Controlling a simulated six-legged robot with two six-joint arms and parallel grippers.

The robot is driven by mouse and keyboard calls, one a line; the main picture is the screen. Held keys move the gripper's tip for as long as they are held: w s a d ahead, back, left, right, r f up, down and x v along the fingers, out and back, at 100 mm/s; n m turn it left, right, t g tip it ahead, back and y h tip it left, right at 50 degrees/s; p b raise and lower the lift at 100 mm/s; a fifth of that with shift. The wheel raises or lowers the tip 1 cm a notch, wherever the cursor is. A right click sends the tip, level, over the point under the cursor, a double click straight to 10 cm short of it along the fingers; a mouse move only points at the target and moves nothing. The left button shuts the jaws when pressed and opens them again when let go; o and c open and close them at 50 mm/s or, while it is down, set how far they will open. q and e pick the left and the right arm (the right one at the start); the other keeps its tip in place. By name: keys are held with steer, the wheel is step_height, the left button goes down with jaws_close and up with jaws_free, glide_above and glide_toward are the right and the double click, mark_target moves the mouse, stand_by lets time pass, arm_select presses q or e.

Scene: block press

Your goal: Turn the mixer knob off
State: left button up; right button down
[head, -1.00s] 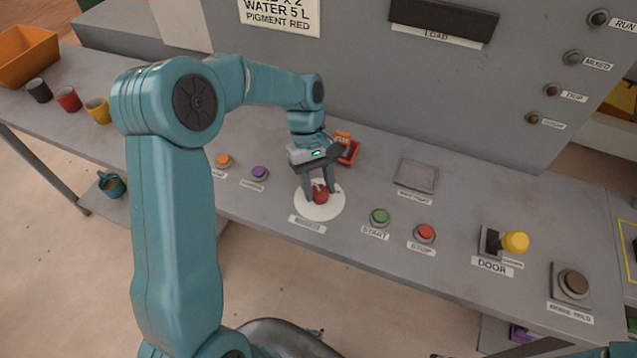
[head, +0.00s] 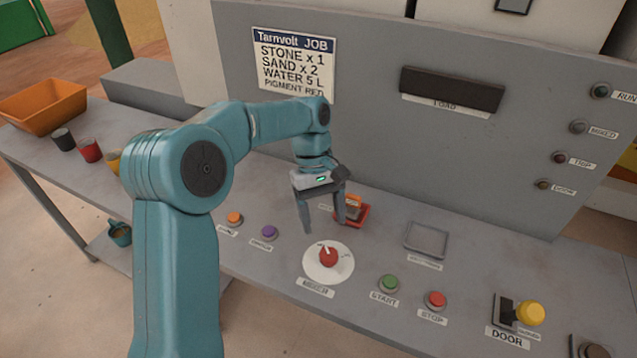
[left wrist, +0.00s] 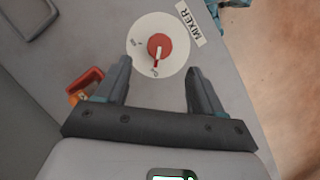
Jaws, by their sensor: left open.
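The red mixer knob (head: 328,257) sits on a round white dial (head: 342,272) above a MIXER label (head: 315,288). Its white pointer aims up and slightly left in the head view. In the left wrist view, the knob (left wrist: 159,46) shows its pointer aimed down toward a small mark on the dial; I cannot read the marks surely. My left gripper (head: 323,226) is open and empty, raised above and behind the knob, apart from it. Its fingers (left wrist: 159,70) frame the near edge of the dial in the left wrist view. My right gripper is not in view.
Green START (head: 389,284) and red STOP (head: 435,300) buttons are right of the dial. Purple (head: 269,232) and orange (head: 235,218) buttons are left.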

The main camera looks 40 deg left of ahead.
arm_select(q)
steer(key=p+v, duration=0.1)
steer(key=v, duration=0.7)
steer(key=shift+r, duration=0.1)
